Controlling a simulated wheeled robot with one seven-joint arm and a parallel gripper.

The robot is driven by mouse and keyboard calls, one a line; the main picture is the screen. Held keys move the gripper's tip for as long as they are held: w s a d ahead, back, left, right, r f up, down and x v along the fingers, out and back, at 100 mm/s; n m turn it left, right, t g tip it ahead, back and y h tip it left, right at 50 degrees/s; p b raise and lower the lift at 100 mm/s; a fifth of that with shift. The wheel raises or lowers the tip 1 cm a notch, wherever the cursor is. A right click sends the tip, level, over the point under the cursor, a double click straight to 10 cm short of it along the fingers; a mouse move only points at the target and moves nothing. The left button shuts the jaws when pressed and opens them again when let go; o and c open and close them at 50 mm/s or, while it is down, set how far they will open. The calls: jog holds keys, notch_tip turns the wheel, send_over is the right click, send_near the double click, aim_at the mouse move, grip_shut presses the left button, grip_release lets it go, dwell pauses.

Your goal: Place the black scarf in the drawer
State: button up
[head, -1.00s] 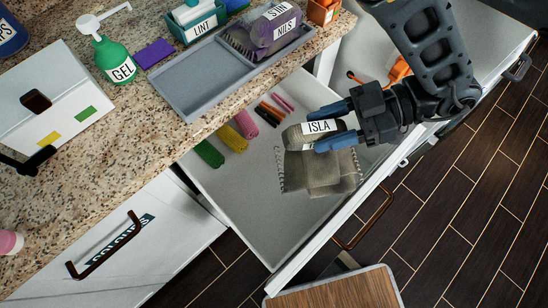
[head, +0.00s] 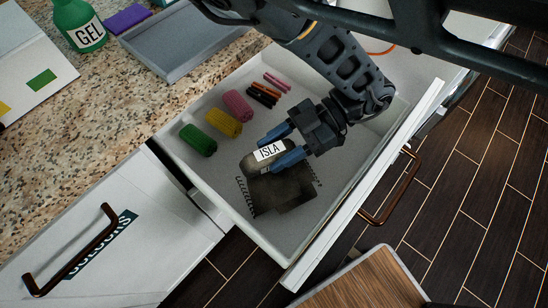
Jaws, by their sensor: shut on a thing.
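My gripper (head: 268,149), with blue fingers, is inside the open white drawer (head: 328,232), low over its floor. It is shut on a dark grey-black rolled scarf (head: 256,164) with a white ISLA label. A flat dark fringed piece (head: 285,192) spreads below and in front of the roll. I cannot tell whether it is part of the same scarf, or whether the roll touches the drawer floor.
In the drawer's left and back part lie a green roll (head: 198,140), a yellow roll (head: 223,123), a pink roll (head: 238,105) and thin orange-black and pink items. A grey tray (head: 185,50) and green GEL bottle (head: 80,25) stand on the counter. A wood-topped piece (head: 360,285) is below right.

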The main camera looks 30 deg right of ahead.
jog(key=shift+a+f, duration=0.15)
jog(key=shift+f, duration=2.25)
jog(key=shift+f+b, duration=0.1)
jog(key=shift+b, duration=0.25)
jog(key=o, duration=1.1)
jog(key=shift+o, duration=0.2)
jog(key=shift+v, duration=3.8)
